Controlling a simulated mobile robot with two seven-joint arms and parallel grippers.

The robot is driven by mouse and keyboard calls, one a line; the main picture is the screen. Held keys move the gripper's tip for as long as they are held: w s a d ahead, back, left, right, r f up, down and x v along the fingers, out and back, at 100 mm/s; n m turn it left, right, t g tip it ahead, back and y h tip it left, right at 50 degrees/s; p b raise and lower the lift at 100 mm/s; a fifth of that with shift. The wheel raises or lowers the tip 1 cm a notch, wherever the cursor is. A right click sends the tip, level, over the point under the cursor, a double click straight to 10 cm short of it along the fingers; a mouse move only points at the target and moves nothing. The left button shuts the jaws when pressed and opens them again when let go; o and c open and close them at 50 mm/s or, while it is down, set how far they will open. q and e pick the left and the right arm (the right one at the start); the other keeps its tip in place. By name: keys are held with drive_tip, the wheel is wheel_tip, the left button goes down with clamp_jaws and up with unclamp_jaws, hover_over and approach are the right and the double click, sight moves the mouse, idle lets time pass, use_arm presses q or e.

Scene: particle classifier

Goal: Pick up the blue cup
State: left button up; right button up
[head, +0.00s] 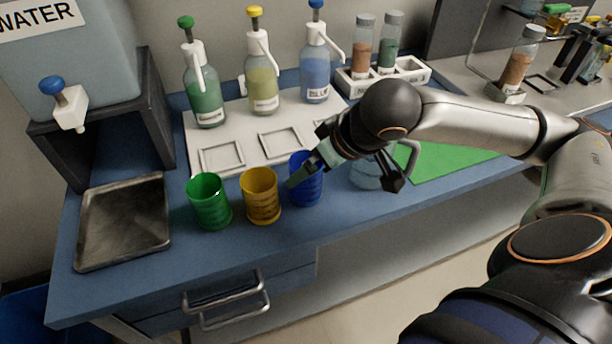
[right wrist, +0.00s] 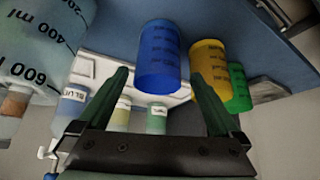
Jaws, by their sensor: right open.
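The blue cup (head: 306,180) stands upright on the blue bench, at the right end of a row of cups in the head view. My right gripper (head: 297,177) is at the cup and covers part of it there. In the right wrist view the blue cup (right wrist: 160,56) shows ahead, and the two fingers (right wrist: 167,97) are spread apart. The cup appears between or just beyond the fingertips; I cannot tell if either finger touches it. My left gripper is in neither view.
A yellow cup (head: 261,195) and a green cup (head: 209,201) stand left of the blue cup. A clear beaker (head: 368,172) stands close on the right, partly behind my gripper. Dispenser bottles stand behind on a white tray (head: 208,142). A metal tray (head: 124,220) lies at left.

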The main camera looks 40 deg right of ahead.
drive_tip(key=b+x, duration=0.2)
drive_tip(key=x, duration=0.5)
drive_tip(key=shift+w+d+f, duration=0.1)
drive_tip(key=shift+w+f, duration=0.05)
drive_tip(key=shift+c, duration=0.4)
drive_tip(key=c, duration=1.2)
drive_tip(key=shift+c, duration=0.2)
